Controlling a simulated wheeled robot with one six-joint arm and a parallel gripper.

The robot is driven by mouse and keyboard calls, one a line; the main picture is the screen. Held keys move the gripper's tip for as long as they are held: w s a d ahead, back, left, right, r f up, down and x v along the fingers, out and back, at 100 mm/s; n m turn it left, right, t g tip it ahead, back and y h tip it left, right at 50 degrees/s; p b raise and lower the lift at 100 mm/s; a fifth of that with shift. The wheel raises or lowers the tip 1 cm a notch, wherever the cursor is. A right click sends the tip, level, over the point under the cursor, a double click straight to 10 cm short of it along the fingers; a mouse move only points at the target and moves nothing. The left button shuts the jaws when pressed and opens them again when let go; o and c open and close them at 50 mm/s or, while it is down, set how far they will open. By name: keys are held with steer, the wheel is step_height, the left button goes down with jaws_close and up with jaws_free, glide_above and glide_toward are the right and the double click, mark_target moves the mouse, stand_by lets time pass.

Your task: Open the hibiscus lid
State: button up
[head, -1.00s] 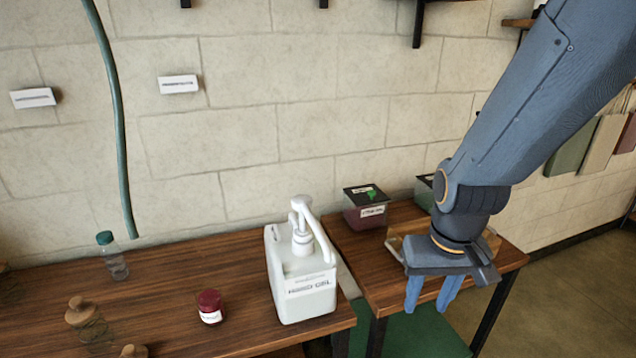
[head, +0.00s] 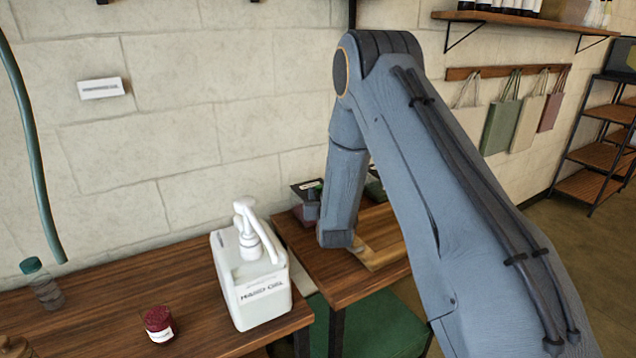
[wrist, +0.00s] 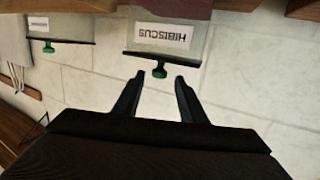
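The hibiscus bucket (wrist: 165,27) is upside down at the top of the wrist view, its white HIBISCUS label readable.
A second bucket (wrist: 62,25) with a green-knobbed lid stands beside it. A white hand gel pump bottle (head: 250,285) and a red jar (head: 157,325) stand on the wooden table at left. The stone wall is close behind; a wooden board (head: 378,254) lies before the buckets.

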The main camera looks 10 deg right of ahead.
mark_target(318, 181)
steer(key=shift+w+d+f+t, duration=0.1)
steer(key=shift+w+f+t, duration=0.15)
steer(key=shift+w+t, duration=0.4)
steer(key=shift+w+d+p, duration=0.15)
steer(key=shift+w+p, duration=0.35)
steer(key=shift+w, duration=1.35)
steer(key=shift+w+d+p, duration=0.15)
steer(key=shift+w+p, duration=0.3)
steer(key=shift+w, duration=1.4)
steer(key=shift+c, duration=0.4)
jaws_close()
